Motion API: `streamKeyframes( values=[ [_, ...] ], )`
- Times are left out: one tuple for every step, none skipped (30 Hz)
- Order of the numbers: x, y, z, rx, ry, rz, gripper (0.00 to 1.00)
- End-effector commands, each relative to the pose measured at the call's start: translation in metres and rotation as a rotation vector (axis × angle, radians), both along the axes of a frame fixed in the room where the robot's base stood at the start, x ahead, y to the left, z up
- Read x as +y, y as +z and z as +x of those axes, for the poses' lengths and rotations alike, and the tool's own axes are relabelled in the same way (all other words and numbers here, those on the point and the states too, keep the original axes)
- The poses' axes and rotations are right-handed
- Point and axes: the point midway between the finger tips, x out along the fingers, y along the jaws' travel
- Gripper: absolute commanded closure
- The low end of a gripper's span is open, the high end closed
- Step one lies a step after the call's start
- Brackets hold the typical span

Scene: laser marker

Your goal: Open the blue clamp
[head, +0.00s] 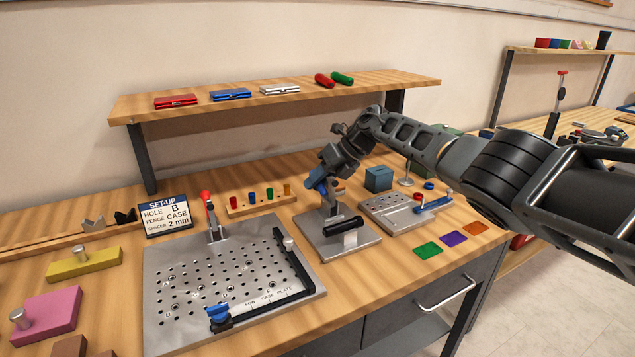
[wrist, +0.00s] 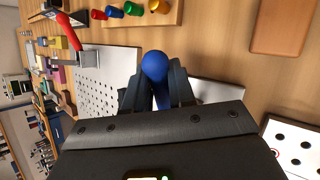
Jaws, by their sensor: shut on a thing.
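The blue clamp's handle (head: 317,181) rises from a grey metal base plate (head: 362,250) in the middle of the bench. A black cylinder on a pale block stands at the front of that plate. My gripper (head: 322,180) reaches in from the right and is shut on the blue handle. In the wrist view the rounded blue handle end (wrist: 154,66) sits between the two dark fingers of my gripper (wrist: 155,88). The clamp's lower linkage is mostly hidden by the gripper, so I cannot tell its jaw position.
A red-handled clamp (head: 207,202) stands on the perforated plate (head: 190,277) to the left. A rack of coloured pegs (head: 259,199) lies behind. A teal box (head: 378,179) and another metal plate (head: 388,212) are close on the right. A shelf (head: 350,83) overhangs the back.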

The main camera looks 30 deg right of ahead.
Motion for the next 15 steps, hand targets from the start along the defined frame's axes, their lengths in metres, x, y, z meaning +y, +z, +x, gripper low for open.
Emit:
streamKeyframes(
  values=[
    [0.0003, -0.0009, 0.0000, 0.000, 0.000, -0.001, 1.00],
    [0.0003, -0.0010, -0.0001, 0.000, 0.000, -0.001, 1.00],
    [0.0003, -0.0010, -0.0001, 0.000, 0.000, -0.001, 1.00],
    [0.0004, -0.0011, 0.0000, 0.000, 0.000, -0.001, 1.00],
    [0.0004, -0.0011, 0.0000, 0.000, 0.000, -0.001, 1.00],
    [0.0004, -0.0011, 0.0000, -0.001, 0.000, -0.001, 0.75],
    [0.0004, -0.0011, 0.0000, 0.000, 0.000, -0.001, 0.72],
    [0.0004, -0.0011, 0.0000, -0.001, 0.001, 0.000, 0.69],
    [0.0004, -0.0011, 0.0000, 0.000, 0.000, 0.000, 0.65],
    [0.0004, -0.0011, 0.0000, -0.001, 0.001, 0.000, 0.62],
    [0.0005, -0.0010, 0.0000, -0.001, 0.000, 0.000, 0.60],
    [0.0004, -0.0009, 0.0000, -0.001, 0.000, 0.000, 0.58],
    [0.0004, -0.0008, 0.0000, -0.001, 0.000, 0.000, 0.58],
    [0.0004, -0.0008, 0.0000, -0.001, 0.000, 0.000, 0.58],
    [0.0003, -0.0007, 0.0000, -0.001, 0.000, 0.000, 0.58]
  ],
)
